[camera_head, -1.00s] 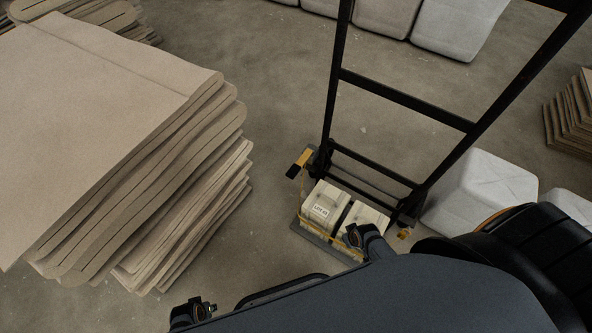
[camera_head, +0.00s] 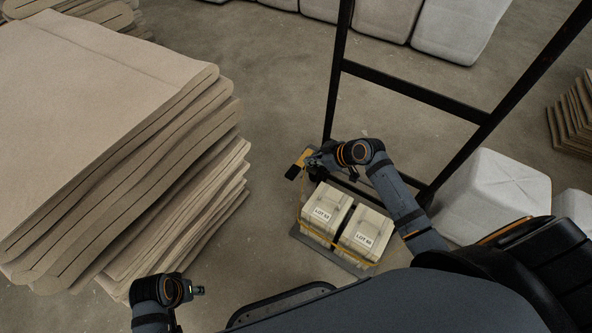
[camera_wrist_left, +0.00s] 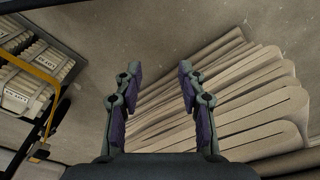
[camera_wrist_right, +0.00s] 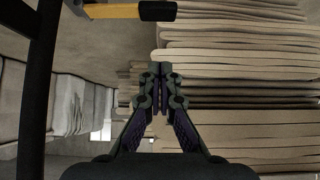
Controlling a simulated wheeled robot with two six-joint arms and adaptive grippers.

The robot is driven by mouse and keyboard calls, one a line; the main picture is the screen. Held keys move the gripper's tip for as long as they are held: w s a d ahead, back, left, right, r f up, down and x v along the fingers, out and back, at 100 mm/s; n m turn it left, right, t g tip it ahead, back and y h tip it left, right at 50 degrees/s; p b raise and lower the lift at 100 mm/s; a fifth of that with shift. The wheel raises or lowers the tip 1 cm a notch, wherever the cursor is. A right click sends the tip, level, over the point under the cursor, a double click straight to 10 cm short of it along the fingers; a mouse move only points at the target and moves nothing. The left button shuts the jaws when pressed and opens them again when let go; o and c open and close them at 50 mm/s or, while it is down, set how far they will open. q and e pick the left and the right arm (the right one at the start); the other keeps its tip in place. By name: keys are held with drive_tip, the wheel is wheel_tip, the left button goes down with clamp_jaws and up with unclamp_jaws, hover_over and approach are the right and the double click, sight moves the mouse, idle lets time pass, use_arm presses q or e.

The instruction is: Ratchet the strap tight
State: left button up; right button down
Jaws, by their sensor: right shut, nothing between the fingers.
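The ratchet handle (camera_head: 302,162), yellow with a black grip, juts out at the left side of the black hand truck (camera_head: 413,97); it also crosses the top of the right wrist view (camera_wrist_right: 113,11). A yellow strap (camera_head: 322,241) runs around two pale boxes, the left box (camera_head: 325,206) and the right box (camera_head: 366,232), on the truck's toe plate. My right gripper (camera_head: 313,161) is shut and empty, close beside the handle; I cannot tell whether they touch. My left gripper (camera_head: 199,290) is open and empty, apart from the load; its spread fingers show in the left wrist view (camera_wrist_left: 160,72).
A tall stack of tan folded sheets (camera_head: 110,130) fills the left. White wrapped blocks (camera_head: 492,190) stand right of the truck, and more line the back. Another stack (camera_head: 574,115) is at the far right. Bare floor (camera_head: 255,100) lies between the left stack and the truck.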

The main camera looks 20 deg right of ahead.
sight(289, 170)
drive_tip(key=b+x, duration=0.3)
drive_tip(key=x, duration=0.6)
drive_tip(key=shift+f, duration=0.1)
wheel_tip(289, 170, down, 3)
drive_tip(key=shift+s+d+r+b, duration=0.15)
drive_tip(key=shift+s+r+b, duration=0.05)
drive_tip(key=shift+b, duration=0.3)
drive_tip(key=shift+f, duration=0.45)
use_arm(q)
drive_tip(key=shift+w+d+f+t+h, duration=0.15)
drive_tip(key=shift+d+t+h, duration=0.1)
drive_tip(key=shift+d+t, duration=0.3)
drive_tip(key=shift+w+d+f+t+h, duration=0.15)
drive_tip(key=shift+d+t+h, duration=0.15)
drive_tip(key=shift+d, duration=0.3)
